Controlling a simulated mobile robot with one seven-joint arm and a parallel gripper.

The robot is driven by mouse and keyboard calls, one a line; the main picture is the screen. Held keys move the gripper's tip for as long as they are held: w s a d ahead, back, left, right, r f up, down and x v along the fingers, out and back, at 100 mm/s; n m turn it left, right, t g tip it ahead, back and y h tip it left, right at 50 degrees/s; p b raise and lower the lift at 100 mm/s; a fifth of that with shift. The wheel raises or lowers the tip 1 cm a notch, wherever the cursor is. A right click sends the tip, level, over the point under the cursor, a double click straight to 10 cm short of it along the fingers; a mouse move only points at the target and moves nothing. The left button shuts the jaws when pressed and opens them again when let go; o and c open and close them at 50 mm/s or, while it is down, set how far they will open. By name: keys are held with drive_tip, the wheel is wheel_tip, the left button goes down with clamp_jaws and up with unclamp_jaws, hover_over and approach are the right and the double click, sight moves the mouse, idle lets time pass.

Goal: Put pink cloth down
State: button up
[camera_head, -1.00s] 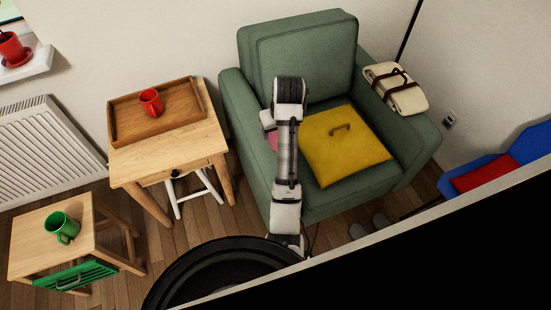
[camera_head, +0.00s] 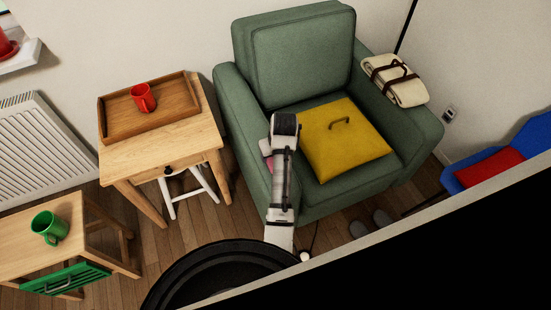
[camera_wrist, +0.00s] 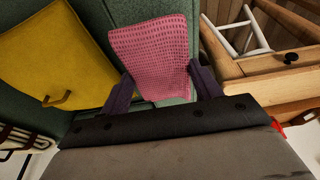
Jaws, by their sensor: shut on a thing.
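The pink cloth (camera_wrist: 152,50) has a waffle texture and shows between the two dark fingers of my gripper (camera_wrist: 161,80) in the wrist view. The gripper is shut on it. In the head view only a small pink part of the cloth (camera_head: 266,148) shows at the left of my arm, in front of the green armchair (camera_head: 293,58). My arm hides the rest of the cloth and the fingers there. I cannot tell whether the cloth touches the chair.
A yellow cushion (camera_head: 345,150) with a handle lies on the chair seat, and a strapped cream blanket (camera_head: 397,82) on its right arm. A wooden table (camera_head: 155,155) at the left bears a tray (camera_head: 185,120) with a red mug (camera_head: 143,97). A green mug (camera_head: 48,228) stands front left.

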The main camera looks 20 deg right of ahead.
drive_tip(key=shift+f, duration=1.8)
drive_tip(key=shift+f, duration=0.2)
drive_tip(key=o, duration=1)
